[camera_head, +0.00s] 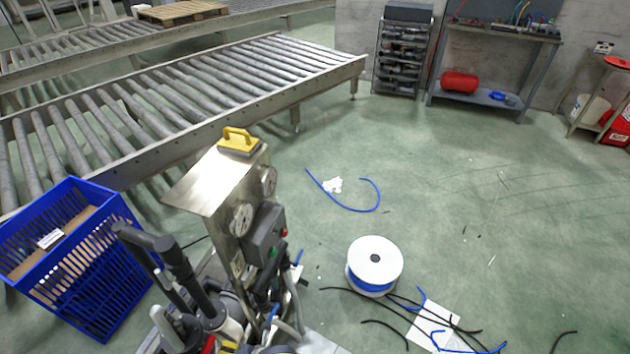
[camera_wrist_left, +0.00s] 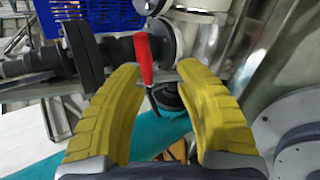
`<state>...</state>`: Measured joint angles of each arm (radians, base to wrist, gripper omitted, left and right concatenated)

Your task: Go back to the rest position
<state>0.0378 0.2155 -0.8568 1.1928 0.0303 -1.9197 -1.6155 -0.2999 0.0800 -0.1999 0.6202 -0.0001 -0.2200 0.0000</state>
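My left gripper (camera_wrist_left: 158,74) shows in the left wrist view with its two ribbed yellow fingers spread apart. No object is held between the fingertips. A red handle (camera_wrist_left: 143,58) stands just beyond the tips, near a grey-white pipe fitting; the depth between them is hard to tell. In the head view, a steel machine (camera_head: 225,187) with gauges and a yellow handle on top stands at the lower centre-left. Small red and yellow patches show at its foot by the bottom edge, too little to identify. My right gripper is in neither view.
A blue crate (camera_head: 95,285) stands left of the machine. A roller conveyor (camera_head: 180,95) runs behind. A white cable spool (camera_head: 375,262), loose cables and a paper sheet (camera_head: 433,325) lie to the right. A teal pipe (camera_wrist_left: 150,138) crosses below the left fingers. The right-hand floor is mostly clear.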

